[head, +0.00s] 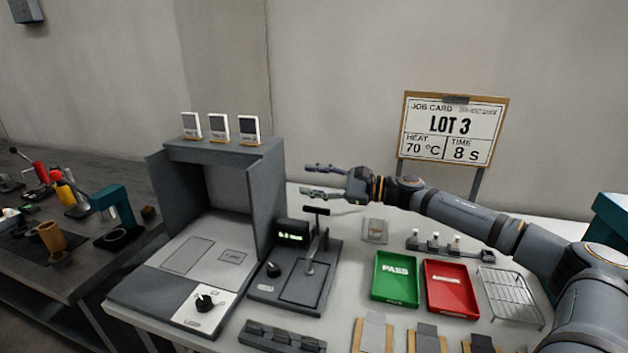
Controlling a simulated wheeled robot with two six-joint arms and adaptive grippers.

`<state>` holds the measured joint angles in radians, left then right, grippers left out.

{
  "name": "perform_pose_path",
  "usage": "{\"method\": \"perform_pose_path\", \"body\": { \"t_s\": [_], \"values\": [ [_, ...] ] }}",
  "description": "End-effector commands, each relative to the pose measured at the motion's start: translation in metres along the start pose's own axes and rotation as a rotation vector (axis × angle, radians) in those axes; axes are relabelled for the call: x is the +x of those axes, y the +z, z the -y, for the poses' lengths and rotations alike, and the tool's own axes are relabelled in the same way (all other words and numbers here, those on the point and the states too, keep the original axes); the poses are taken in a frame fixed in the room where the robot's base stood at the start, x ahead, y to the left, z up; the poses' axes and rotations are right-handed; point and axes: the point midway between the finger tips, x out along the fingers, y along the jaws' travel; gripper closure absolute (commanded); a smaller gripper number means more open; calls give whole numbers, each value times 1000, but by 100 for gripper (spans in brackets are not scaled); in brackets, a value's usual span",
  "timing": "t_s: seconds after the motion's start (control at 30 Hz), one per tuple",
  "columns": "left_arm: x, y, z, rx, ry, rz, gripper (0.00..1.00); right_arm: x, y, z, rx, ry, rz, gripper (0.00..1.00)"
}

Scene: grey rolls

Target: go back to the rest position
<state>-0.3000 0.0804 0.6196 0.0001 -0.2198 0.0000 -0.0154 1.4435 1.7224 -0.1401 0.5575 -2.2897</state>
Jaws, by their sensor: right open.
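My right gripper (322,181) is open and empty. It hangs in the air over the back of the white bench, above and behind the lever of the small press. Its arm reaches in from the right side of the head view, with the fingers pointing left. My left gripper is not in view.
A grey booth (265,195) and a lever press (290,290) stand left of the arm. Green (396,297) and red (452,309) trays, a wire rack (510,297) and a job card (453,130) reading LOT 3 are near the arm. A cluttered dark bench (80,265) is at left.

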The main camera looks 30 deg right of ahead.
Motion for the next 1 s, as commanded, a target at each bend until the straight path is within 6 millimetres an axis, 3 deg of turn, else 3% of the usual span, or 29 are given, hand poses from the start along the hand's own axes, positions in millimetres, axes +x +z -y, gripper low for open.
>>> {"method": "perform_pose_path", "body": {
  "t_s": [0.63, 0.73, 0.9, 1.0],
  "values": [
    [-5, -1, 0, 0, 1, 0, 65, 0, 9, 8, 0, 0, 0, 55],
    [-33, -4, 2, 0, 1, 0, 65, 0, 31, 28, -1, 0, 0, 55],
    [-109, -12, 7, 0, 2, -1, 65, 0, 87, 78, 0, 0, 0, 55],
    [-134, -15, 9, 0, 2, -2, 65, 0, 106, 95, 0, 0, 0, 55]
  ]
}}
